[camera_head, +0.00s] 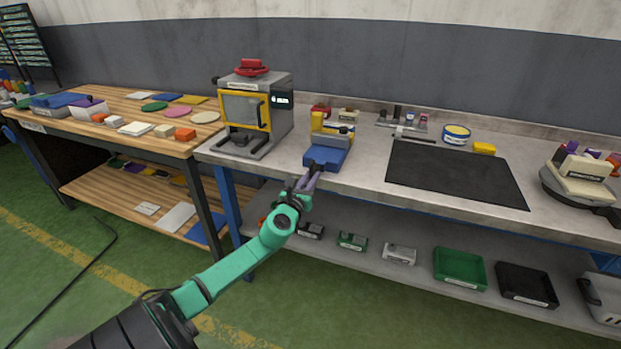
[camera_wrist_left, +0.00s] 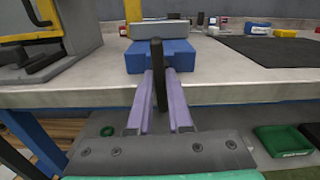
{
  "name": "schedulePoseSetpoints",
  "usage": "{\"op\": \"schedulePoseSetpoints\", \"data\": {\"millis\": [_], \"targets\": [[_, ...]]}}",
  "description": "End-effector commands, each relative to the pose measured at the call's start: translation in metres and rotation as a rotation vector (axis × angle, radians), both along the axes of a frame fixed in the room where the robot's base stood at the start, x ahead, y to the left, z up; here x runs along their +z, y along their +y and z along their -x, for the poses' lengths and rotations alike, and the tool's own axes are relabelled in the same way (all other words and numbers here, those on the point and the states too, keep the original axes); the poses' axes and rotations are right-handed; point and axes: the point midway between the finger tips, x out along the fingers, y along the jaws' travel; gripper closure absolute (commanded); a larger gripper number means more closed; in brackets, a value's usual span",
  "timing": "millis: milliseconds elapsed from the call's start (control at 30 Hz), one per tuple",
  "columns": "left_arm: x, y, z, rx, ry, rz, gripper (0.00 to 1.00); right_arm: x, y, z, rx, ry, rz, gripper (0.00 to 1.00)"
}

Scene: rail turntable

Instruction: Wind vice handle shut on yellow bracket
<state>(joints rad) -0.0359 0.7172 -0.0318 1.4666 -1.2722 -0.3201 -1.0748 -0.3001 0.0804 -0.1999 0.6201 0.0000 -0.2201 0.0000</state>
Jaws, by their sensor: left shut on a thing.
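The blue vice (camera_head: 325,157) stands at the front edge of the grey bench, with grey jaw blocks on top. The yellow bracket (camera_head: 317,122) stands upright at the vice's jaws; its top also shows behind them in the wrist view (camera_wrist_left: 133,10). I cannot tell whether the jaws touch it. The dark vice handle (camera_wrist_left: 157,62) stands upright in front of the vice. My left gripper (camera_head: 312,171) reaches up from below the bench edge. Its purple fingers are shut on the handle, one on each side. My right gripper is not in view.
A grey machine with a yellow-framed door (camera_head: 244,110) stands left of the vice. A black mat (camera_head: 455,173) lies to its right. Green trays (camera_head: 460,268) and small boxes sit on the lower shelf. A wooden table (camera_head: 150,137) stands at left.

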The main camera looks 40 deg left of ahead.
Motion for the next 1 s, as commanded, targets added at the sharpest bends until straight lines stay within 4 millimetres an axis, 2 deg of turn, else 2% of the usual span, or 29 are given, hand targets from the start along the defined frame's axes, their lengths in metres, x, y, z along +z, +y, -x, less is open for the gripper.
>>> {"op": "schedulePoseSetpoints", "data": {"millis": [333, 367, 400, 433, 800, 1000], "targets": [[-0.001, 0.000, 0.000, 0.000, 0.002, -0.003, 1.00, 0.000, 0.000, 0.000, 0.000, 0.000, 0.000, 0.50], [-0.001, 0.000, 0.000, 0.000, 0.002, -0.002, 0.75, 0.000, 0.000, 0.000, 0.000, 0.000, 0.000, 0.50], [-0.001, 0.000, 0.000, 0.000, 0.002, -0.002, 0.60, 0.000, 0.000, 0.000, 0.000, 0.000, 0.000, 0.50], [-0.001, 0.000, 0.000, 0.000, 0.002, -0.002, 0.53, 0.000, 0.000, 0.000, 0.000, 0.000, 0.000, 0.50], [-0.001, -0.001, 0.003, -0.001, 0.002, 0.000, 0.53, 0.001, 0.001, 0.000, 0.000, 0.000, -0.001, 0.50], [-0.001, -0.010, 0.027, -0.003, 0.006, -0.001, 0.53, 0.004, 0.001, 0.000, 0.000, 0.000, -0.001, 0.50]]}}
